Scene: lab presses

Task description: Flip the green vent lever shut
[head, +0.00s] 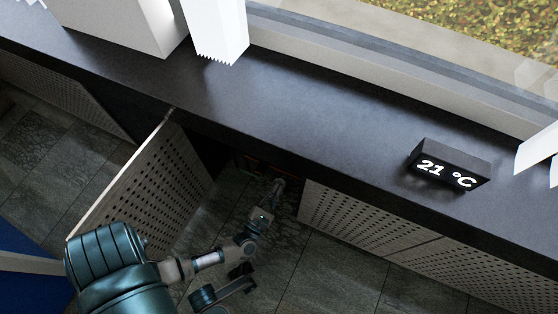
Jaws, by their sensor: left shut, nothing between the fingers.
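My left gripper (277,187) is shut with nothing between its fingers. My left arm (215,258) comes up from the lower left, and its fingers point into the dark opening below the ledge. A perforated door panel (140,195) stands swung open to the left of the gripper. I cannot make out a green vent lever; the inside of the opening is dark and partly hidden by the ledge. A thin reddish-orange strip (262,167) shows faintly inside, just beyond the fingertips. I cannot tell whether the fingers touch anything. My right gripper is not in view.
A dark ledge (320,120) runs under the window, above the opening. A black temperature display (448,165) reading 21 °C stands on it. Perforated panels (365,222) close the front to the right of the gripper. Grey floor tiles (325,280) lie clear below.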

